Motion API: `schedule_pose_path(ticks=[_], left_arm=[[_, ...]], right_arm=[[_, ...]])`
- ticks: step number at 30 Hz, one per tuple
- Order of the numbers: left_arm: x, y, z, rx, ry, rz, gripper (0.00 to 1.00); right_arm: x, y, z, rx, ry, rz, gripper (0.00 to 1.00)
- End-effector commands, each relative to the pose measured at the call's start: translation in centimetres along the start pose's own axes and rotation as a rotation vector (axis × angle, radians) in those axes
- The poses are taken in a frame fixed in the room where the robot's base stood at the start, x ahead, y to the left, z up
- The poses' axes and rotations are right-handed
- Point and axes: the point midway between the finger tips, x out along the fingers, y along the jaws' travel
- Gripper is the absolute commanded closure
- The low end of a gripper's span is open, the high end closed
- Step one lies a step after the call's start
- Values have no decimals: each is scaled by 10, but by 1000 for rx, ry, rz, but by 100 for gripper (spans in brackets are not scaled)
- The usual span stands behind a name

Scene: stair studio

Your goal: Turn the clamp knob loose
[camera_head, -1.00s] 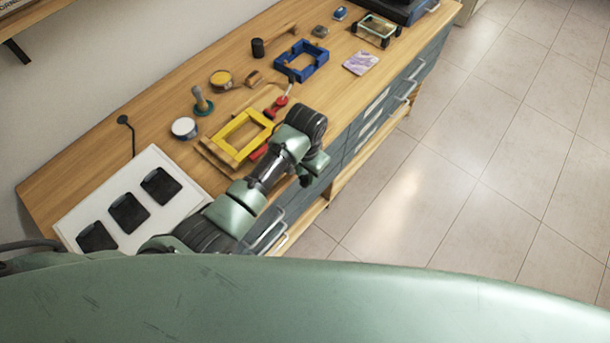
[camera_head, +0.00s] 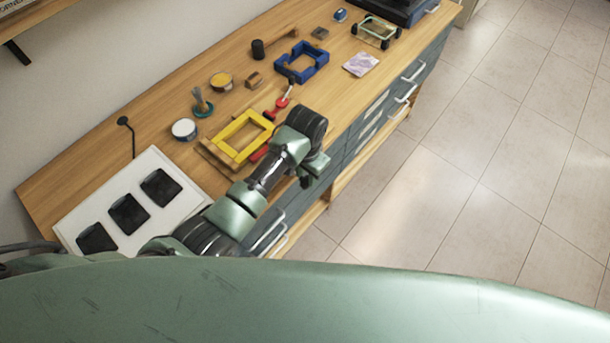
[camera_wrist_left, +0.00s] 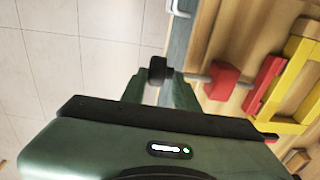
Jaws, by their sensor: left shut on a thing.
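The clamp has a red block (camera_wrist_left: 225,80) and a second red part (camera_wrist_left: 263,82) in the left wrist view, next to the yellow frame (camera_wrist_left: 292,88). A metal screw runs left from the red block to a black knob (camera_wrist_left: 158,70). My left gripper (camera_wrist_left: 160,82) is shut on this knob, with one green finger on each side. In the head view the gripper (camera_head: 307,181) is at the bench's front edge and the knob is hidden. A red clamp part (camera_head: 260,152) shows beside the yellow frame (camera_head: 240,137) there. My right gripper is not in view.
The wooden bench (camera_head: 95,165) also carries a blue frame (camera_head: 302,62), a red-tipped tool (camera_head: 280,104), a round tin (camera_head: 184,129), a brush (camera_head: 201,102) and a white tray (camera_head: 90,207) with black pads. Drawer handles stick out below the front edge. The tiled floor (camera_head: 450,170) at right is clear.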

Motion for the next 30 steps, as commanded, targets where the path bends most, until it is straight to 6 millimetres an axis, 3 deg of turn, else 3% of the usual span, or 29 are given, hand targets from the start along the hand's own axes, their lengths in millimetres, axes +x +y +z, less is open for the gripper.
schedule_pose_path(ticks=[1, 2, 19, 20, 30], left_arm=[[25, 12, 19, 4, -43, 30, 62], [25, 12, 19, 4, -43, 30, 56], [26, 10, 20, 5, -45, 28, 56], [11, 5, 5, 8, -8, 15, 56], [-9, 4, -5, 4, -3, 13, 56]], right_arm=[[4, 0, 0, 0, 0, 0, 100], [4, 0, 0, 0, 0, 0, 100], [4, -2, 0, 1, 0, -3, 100], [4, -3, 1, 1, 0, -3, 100], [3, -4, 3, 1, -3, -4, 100]])
